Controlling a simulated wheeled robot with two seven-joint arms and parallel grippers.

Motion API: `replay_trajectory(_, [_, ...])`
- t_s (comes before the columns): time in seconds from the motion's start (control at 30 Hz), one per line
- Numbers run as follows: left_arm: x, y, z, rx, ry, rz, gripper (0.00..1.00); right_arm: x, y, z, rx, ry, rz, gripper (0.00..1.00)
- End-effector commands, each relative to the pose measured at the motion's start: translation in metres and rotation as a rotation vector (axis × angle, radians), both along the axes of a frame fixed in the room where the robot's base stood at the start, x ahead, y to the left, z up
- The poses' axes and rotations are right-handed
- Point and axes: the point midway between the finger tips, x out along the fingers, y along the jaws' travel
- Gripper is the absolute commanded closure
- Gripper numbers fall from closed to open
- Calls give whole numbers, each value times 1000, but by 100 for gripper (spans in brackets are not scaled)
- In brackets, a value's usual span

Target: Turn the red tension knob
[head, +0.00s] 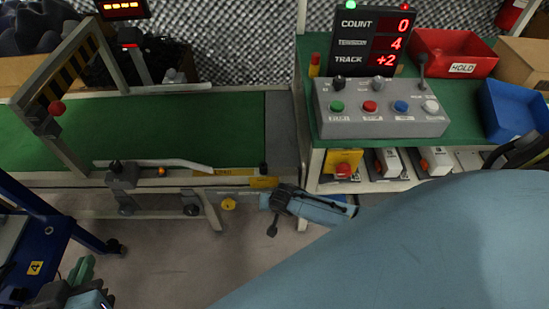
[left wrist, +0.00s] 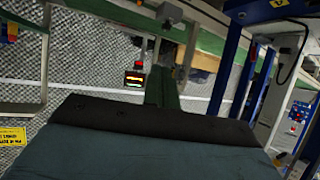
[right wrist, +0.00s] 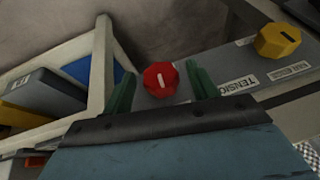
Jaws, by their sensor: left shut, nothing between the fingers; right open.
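The red tension knob (right wrist: 160,80) shows in the right wrist view, with a white mark on its face, beside a label reading TENSION (right wrist: 238,85). My right gripper (right wrist: 160,70) is open, one green finger on each side of the knob, with small gaps visible. I cannot tell how deep the fingers reach around it. In the head view my right wrist hides the red knob. My left gripper (head: 82,268) is shut and empty at the lower left; its green fingers (left wrist: 162,88) are together in the left wrist view.
A yellow knob (right wrist: 278,40) sits on the same grey rail, and also in the head view (head: 228,204). The display (head: 372,40) reads count 0, tension 4, track +2. A button box (head: 385,125) stands on the green bench. A blue frame (head: 50,235) stands near my left gripper.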

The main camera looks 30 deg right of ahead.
Motion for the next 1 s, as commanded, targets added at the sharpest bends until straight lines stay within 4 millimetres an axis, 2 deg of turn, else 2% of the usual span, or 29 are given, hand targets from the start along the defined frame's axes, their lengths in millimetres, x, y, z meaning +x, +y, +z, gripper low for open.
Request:
replay_trajectory(0.13, [0, 0, 0, 0, 1, 0, 100, 0, 0, 0, 0, 0, 0, 41])
replay_trajectory(0.17, [0, 0, 0, 0, 1, 0, 100, 0, 0, 0, 0, 0, 0, 44])
replay_trajectory(0.4, [0, 0, 0, 0, 2, 0, 100, 0, 0, 0, 0, 0, 0, 75])
replay_trajectory(0.5, [0, 0, 0, 0, 2, 0, 100, 0, 0, 0, 0, 0, 0, 86])
replay_trajectory(0.77, [-2, 1, -2, 6, 23, 2, 100, 0, 1, 0, -28, 18, -1, 86])
replay_trajectory(1.0, [-14, 8, -18, 33, 130, 11, 100, 1, 5, 1, -136, 87, 0, 86])
